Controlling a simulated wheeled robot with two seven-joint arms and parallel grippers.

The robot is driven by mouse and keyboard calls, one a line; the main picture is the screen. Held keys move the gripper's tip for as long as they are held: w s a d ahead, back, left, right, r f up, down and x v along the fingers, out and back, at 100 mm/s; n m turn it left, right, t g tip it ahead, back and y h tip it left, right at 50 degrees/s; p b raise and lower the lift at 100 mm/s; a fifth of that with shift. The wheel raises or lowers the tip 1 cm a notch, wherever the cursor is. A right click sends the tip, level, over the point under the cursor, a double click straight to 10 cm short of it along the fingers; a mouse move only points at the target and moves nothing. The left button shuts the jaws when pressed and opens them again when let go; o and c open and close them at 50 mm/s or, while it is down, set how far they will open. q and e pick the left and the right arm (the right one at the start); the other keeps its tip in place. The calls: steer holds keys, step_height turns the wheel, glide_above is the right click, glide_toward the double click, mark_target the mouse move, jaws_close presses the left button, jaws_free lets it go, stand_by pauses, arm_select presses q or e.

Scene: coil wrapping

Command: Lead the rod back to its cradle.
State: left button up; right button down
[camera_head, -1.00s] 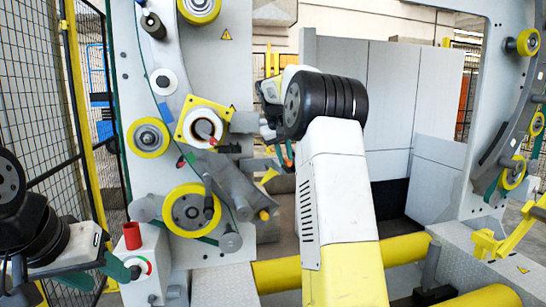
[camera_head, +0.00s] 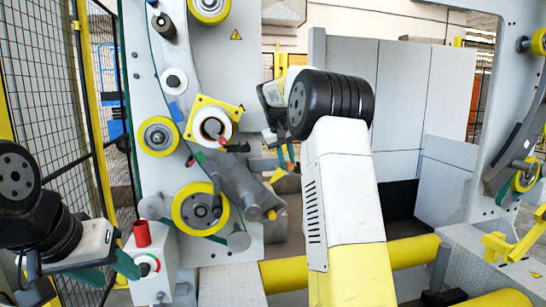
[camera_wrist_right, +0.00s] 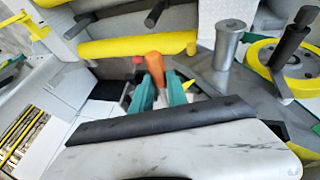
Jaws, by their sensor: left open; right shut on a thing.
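My right gripper (camera_wrist_right: 160,95) shows teal fingers closed around an orange handle (camera_wrist_right: 154,66) in the right wrist view. In the head view the orange handle (camera_head: 290,153) shows only as a small patch beside my right arm, which hides most of that gripper. I cannot tell how far the rod extends from the handle. My left gripper (camera_head: 108,270) is at the lower left, with teal fingers open and empty, beside the grey control box. I cannot clearly make out the cradle. A yellow bracket (camera_head: 507,246) stands at the right edge, apart from both grippers.
A grey machine plate (camera_head: 160,90) with yellow rollers (camera_head: 158,136) and a yellow square flange (camera_head: 228,108) stands left of my right arm. A control box (camera_head: 150,275) with a red button is below. Yellow bars (camera_head: 283,275) cross the lower middle. A mesh fence (camera_head: 50,100) bounds the left.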

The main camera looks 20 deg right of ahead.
steer(key=a+f, duration=0.3)
steer(key=f, duration=0.5)
stand_by(0.6)
steer(key=shift+w, duration=0.1)
stand_by(0.3)
steer(key=a+f, duration=0.4)
steer(key=f, duration=0.7)
stand_by(0.8)
steer(key=shift+w+a+f, duration=0.1)
stand_by(0.4)
steer(key=shift+w+a+f, duration=0.1)
steer(key=shift+a+f, duration=0.35)
steer(key=shift+f, duration=0.35)
steer(key=shift+s+a+f, duration=0.1)
steer(key=shift+a+f, duration=0.35)
steer(key=shift+f, duration=0.3)
steer(key=shift+w+a+f, duration=0.1)
steer(key=shift+a+f, duration=0.35)
steer(key=shift+f, duration=0.35)
